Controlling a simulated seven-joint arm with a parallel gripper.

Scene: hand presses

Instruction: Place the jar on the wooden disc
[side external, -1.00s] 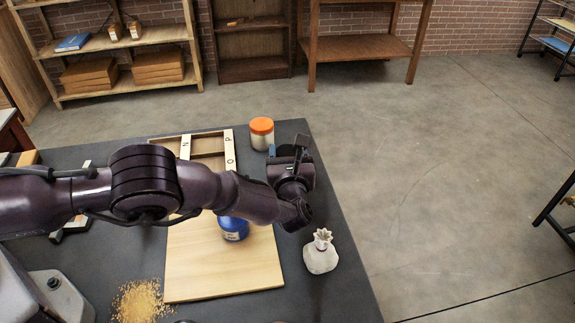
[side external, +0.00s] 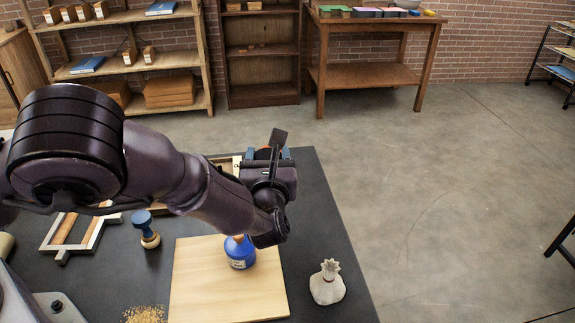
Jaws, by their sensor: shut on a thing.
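My gripper (side external: 266,154) is at the far edge of the dark table, partly hidden behind my own wrist. It is shut on the jar (side external: 264,153), of which only a bit of orange lid shows between the blue-grey fingers. The jar's body is hidden, so I cannot tell whether it touches the table. I cannot make out a wooden disc in this view; my arm covers part of the table.
A pale wooden board (side external: 225,290) bears a blue bottle (side external: 240,258). A white tied sack (side external: 327,285) stands to its right. A blue-topped stamp (side external: 146,230) and a wooden frame (side external: 75,238) are left. Yellow grains (side external: 145,315) lie in front.

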